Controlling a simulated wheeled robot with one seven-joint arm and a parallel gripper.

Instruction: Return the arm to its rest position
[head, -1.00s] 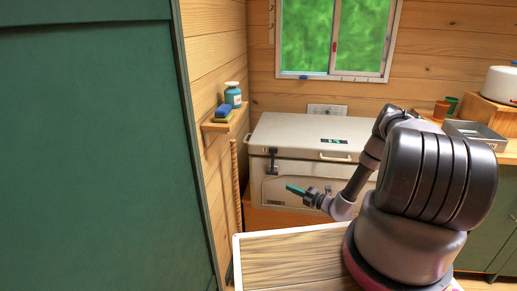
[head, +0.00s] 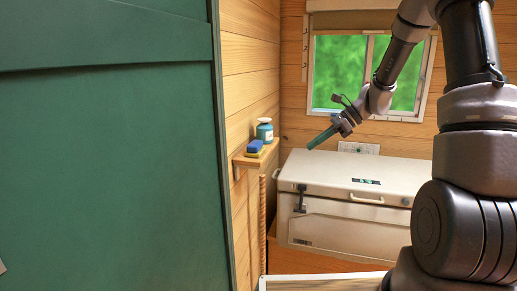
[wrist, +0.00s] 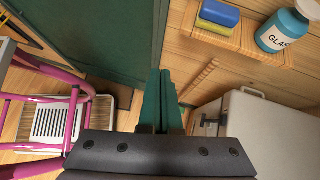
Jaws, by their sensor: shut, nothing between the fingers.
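My gripper (head: 322,138) is raised in the head view, in front of the window's lower left and above the white chest. Its green fingers point down and to the left, and they are together with nothing between them. In the wrist view, the closed fingers (wrist: 160,98) show at the centre, with free space around them. My arm rises at the right of the head view and bends over at the top toward the gripper. Part of the arm is cut off by the top and right edges.
A white chest (head: 340,180) stands against the back wall. A small wooden shelf (head: 242,160) holds a blue-and-yellow sponge (head: 255,147) and a bottle (head: 265,131). A large green door (head: 110,170) fills the left. A pink-framed item (wrist: 75,110) stands at the lower left of the wrist view.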

